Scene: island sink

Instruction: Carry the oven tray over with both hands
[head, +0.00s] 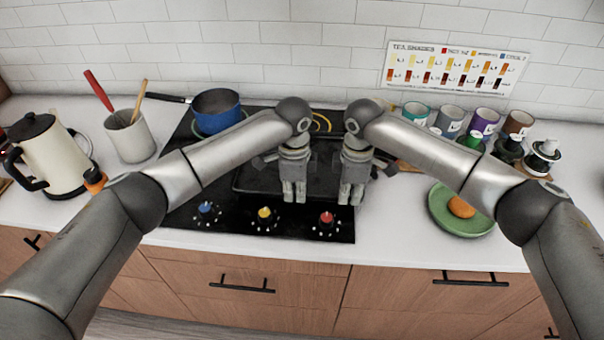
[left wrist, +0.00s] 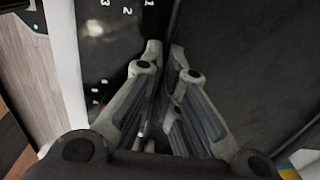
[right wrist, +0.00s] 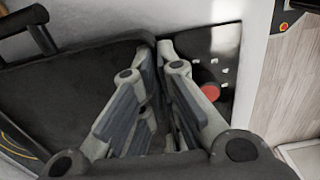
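The dark oven tray (head: 258,183) is over the black hob, and its black handles show at its left and right ends. It fills the right of the left wrist view (left wrist: 240,65) and the left of the right wrist view (right wrist: 70,95). My left gripper (head: 294,193) and right gripper (head: 350,195) point down at the tray's front side, close together. In the wrist views, the left fingers (left wrist: 165,52) and the right fingers (right wrist: 156,52) are closed on either side of the tray's rim. I cannot tell whether the tray rests on the hob or hangs just above it.
A blue pan (head: 216,111) stands at the hob's back left. A utensil crock (head: 131,137) and a kettle (head: 52,160) are on the left. Knobs (head: 264,213) line the hob's front.

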